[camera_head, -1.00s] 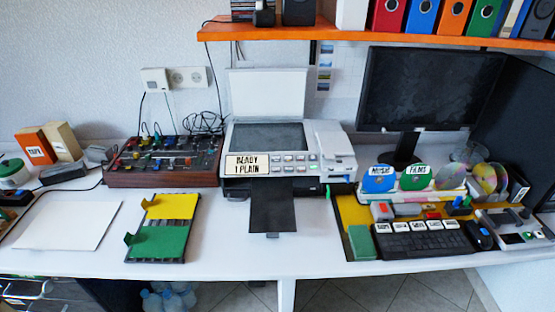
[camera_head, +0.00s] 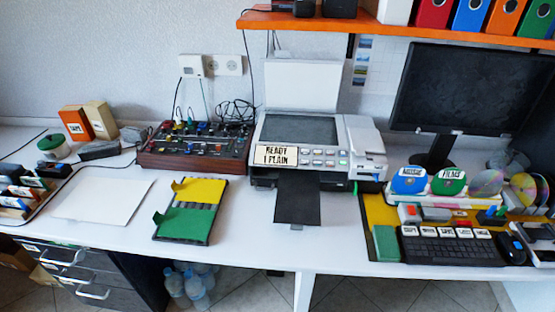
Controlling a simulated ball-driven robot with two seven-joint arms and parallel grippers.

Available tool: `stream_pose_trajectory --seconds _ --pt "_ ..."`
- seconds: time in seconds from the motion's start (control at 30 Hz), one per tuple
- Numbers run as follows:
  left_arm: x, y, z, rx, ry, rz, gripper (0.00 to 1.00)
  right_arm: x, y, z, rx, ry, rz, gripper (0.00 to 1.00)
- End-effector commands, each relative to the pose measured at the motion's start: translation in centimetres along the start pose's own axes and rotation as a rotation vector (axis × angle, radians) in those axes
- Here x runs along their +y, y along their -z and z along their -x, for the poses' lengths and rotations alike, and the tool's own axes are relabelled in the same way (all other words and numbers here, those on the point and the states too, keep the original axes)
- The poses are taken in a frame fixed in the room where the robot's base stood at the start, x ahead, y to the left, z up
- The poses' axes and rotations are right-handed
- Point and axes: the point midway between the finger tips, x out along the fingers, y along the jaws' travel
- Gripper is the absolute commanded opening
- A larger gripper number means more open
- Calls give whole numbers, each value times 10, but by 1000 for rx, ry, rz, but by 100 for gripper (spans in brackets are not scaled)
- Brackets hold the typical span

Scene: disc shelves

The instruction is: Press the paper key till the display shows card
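The printer (camera_head: 358,145) stands at the back middle of the desk with its scanner lid (camera_head: 302,86) raised. Its display (camera_head: 276,154) reads "READY 1 PLAIN". Several small keys (camera_head: 317,157) sit in rows just right of the display; their labels are too small to read, so I cannot tell which is the paper key. A dark output tray (camera_head: 298,205) sticks out at the front. Neither of my grippers is in view.
A yellow and green tray (camera_head: 186,225) and a white sheet (camera_head: 103,199) lie left of the printer. A mixer (camera_head: 193,151) stands behind them. A keyboard (camera_head: 450,249), disc stands and a monitor (camera_head: 455,90) are at right. An orange shelf (camera_head: 400,33) overhangs the back.

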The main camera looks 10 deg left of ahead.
Motion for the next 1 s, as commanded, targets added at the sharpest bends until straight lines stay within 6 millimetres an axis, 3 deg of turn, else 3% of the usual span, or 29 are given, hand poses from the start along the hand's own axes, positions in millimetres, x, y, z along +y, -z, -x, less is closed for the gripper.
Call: stream_pose_trajectory --seconds 0.37,0.5,1.0 --pt "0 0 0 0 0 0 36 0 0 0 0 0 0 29" --pt "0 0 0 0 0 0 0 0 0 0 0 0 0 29" --pt "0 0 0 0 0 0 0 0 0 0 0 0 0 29"
